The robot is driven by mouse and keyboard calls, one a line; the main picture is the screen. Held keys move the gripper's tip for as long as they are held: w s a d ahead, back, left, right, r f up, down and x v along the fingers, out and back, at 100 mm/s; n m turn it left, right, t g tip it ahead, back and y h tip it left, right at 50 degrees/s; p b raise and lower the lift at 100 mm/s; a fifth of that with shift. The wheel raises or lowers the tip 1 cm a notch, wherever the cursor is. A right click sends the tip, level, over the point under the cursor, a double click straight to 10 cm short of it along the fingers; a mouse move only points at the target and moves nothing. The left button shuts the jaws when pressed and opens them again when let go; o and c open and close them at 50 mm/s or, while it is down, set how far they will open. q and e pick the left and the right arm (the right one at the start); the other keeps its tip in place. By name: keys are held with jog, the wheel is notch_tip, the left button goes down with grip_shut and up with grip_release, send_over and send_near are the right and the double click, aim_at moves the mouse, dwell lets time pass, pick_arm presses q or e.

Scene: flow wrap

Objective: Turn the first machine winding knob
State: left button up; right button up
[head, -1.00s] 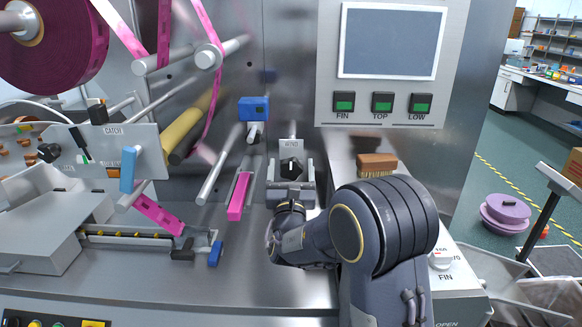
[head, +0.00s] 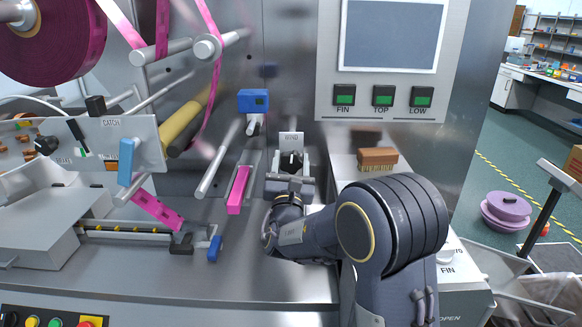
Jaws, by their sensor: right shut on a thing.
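The winding knob (head: 291,158) is a small black knob on a grey bracket with a label plate above it, in the middle of the machine front in the head view. My right gripper (head: 290,172) comes up from below and is at the knob, shut on it. The gripper and wrist hide the lower part of the knob and its bracket, and the fingertips show only in part. My left gripper is out of view.
A wooden brush (head: 377,158) lies on the ledge to the right, close to my right arm. The screen panel (head: 391,35) with green buttons is above it. A pink strip (head: 238,190) and a blue-capped lever (head: 253,101) stand left of the knob.

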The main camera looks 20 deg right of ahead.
jog(key=m+g+h+b, duration=0.1)
jog(key=m+b, duration=0.2)
jog(key=m+g+h+b, duration=0.1)
jog(key=m+b, duration=0.2)
jog(key=m, duration=0.1)
jog(key=m+g+h+b, duration=0.1)
jog(key=m+g+b, duration=0.1)
jog(key=m+b, duration=0.1)
jog(key=shift+f+m, duration=0.25)
jog(key=shift+m, duration=0.35)
jog(key=shift+m+g+h+b, duration=0.45)
jog(key=shift+m+b, duration=0.35)
jog(key=shift+m, duration=0.3)
jog(key=m+g+b, duration=0.1)
jog(key=m+b, duration=0.1)
jog(key=m, duration=0.1)
jog(key=shift+r+g, duration=0.1)
jog(key=shift+g, duration=0.15)
jog(key=m+g+b, duration=0.1)
jog(key=m, duration=0.1)
jog(key=shift+m+y, duration=0.35)
jog(key=shift+m, duration=0.05)
jog(key=m+b, duration=0.1)
jog(key=m, duration=0.1)
jog(key=m+g+y+b, duration=0.1)
jog(key=m, duration=0.1)
jog(key=shift+m+y, duration=0.3)
jog(key=o, duration=1)
jog(key=shift+r, duration=0.1)
